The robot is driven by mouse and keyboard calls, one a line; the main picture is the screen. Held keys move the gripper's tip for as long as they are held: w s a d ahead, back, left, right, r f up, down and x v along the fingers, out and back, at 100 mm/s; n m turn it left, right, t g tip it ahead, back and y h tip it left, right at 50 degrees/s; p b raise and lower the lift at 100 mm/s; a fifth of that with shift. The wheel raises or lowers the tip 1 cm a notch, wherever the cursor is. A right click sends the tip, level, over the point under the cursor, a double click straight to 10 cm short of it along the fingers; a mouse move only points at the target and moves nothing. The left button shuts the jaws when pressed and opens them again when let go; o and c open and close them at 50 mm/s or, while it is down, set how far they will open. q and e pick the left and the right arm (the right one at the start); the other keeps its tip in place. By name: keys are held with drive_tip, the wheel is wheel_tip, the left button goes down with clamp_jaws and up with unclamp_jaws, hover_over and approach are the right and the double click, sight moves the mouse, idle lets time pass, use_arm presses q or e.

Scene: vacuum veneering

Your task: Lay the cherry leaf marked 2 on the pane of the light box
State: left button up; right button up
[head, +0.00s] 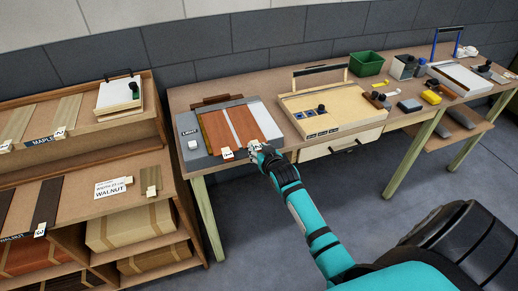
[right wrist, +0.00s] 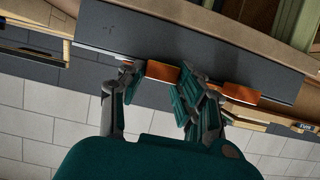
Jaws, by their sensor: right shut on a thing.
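The light box (head: 199,153) stands at the left end of the long bench. On its pane lie two red-brown cherry leaves side by side, a left leaf (head: 216,132) and a right leaf (head: 244,124), with a pale strip between them. Each has a small white tag at its near end; I cannot read the marks surely. My right gripper (head: 259,149) is at the near end of the right leaf. In the right wrist view its fingers (right wrist: 157,92) are on either side of an orange-brown leaf end (right wrist: 163,72). My left gripper is not in view.
A pale wooden press box (head: 330,112) with dark knobs stands right of the light box. A green bin (head: 366,63) is behind it. A shelf rack (head: 100,145) with walnut and maple leaves stands at the left. A dark board (head: 216,100) lies behind the light box.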

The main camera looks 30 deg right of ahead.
drive_tip(key=o, duration=1.2)
drive_tip(key=shift+c, duration=0.2)
drive_tip(key=shift+s, duration=0.15)
drive_tip(key=v, duration=1.1)
drive_tip(key=shift+s+a+r, duration=0.15)
drive_tip(key=shift+s+r, duration=0.05)
drive_tip(key=shift+s, duration=0.15)
drive_tip(key=s+a+f+n+g+y+b, duration=0.1)
drive_tip(key=s+a+f+g, duration=0.2)
drive_tip(key=f, duration=0.8)
drive_tip(key=s+a+f+g+b, duration=0.15)
drive_tip(key=s+f, duration=0.25)
drive_tip(key=f, duration=0.7)
drive_tip(key=s+a+f+n+g+y+b, duration=0.1)
drive_tip(key=s+a+f, duration=0.25)
drive_tip(key=f, duration=0.65)
drive_tip(key=s+a+f+n+g, duration=0.1)
drive_tip(key=s+f+g, duration=0.1)
drive_tip(key=s+f, duration=0.5)
drive_tip(key=s+a+f+n+g+b, duration=0.1)
drive_tip(key=s+f, duration=0.6)
drive_tip(key=s, duration=0.7)
drive_tip(key=s+a+f+n+g+y+b, duration=0.1)
drive_tip(key=s+f+g, duration=0.2)
drive_tip(key=s+f, duration=0.4)
drive_tip(key=s, duration=0.3)
drive_tip(key=shift+s+a+g, duration=0.25)
drive_tip(key=shift+g, duration=0.1)
